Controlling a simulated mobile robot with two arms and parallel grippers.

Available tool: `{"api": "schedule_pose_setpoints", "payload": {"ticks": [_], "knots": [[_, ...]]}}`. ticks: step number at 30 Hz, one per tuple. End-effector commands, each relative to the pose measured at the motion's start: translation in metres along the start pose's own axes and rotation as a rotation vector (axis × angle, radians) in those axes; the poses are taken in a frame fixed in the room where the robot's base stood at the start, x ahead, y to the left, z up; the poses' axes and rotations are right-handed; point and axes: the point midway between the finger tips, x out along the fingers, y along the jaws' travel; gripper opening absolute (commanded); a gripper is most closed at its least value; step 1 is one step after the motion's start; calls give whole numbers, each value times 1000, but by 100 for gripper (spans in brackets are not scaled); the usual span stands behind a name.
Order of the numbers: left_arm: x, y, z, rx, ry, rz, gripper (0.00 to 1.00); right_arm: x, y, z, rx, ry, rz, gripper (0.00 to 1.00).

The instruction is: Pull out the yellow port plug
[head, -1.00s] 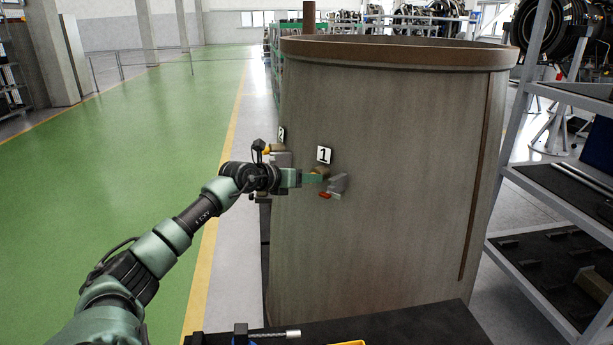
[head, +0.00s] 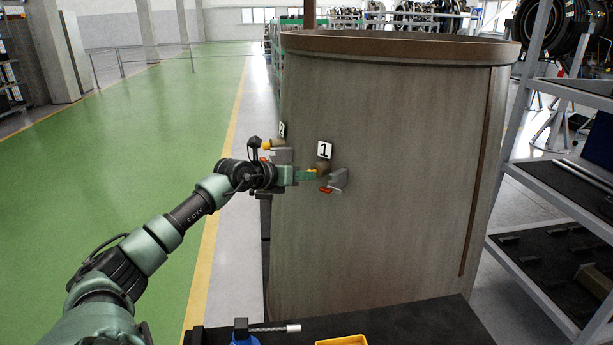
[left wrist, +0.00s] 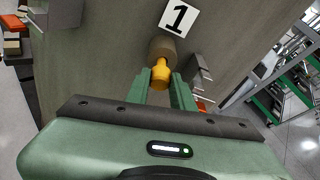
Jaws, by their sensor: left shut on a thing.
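The yellow port plug (head: 311,171) is at the brown round port (head: 323,166) under the label "1" (head: 325,150) on the big grey-brown casing (head: 390,180). My left gripper (head: 308,175) is shut on the plug, to the left of the port. In the left wrist view the yellow plug (left wrist: 161,72) sits between the two green fingers (left wrist: 161,84), in front of the port (left wrist: 163,48). Its narrower yellow end points toward the port; I cannot tell whether its tip is still inside. My right gripper is not in view.
A grey bracket with a red part (head: 335,182) stands just right of the port. Another port with a yellow plug (head: 268,146) lies left. A dark bench top (head: 400,322) with a yellow tray (head: 342,341) is below. A shelf rack (head: 545,230) stands right. The green floor is clear.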

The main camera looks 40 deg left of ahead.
Motion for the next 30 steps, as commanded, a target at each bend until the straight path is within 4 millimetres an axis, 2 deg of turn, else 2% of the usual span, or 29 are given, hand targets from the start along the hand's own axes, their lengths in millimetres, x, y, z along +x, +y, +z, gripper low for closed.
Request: {"api": "schedule_pose_setpoints", "payload": {"ticks": [12,24,30], "knots": [[-25,0,-14,2,2,0,0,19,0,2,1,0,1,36],[-29,-1,-12,0,0,-2,0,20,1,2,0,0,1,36],[-38,0,-17,0,3,-1,0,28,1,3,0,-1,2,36]]}}
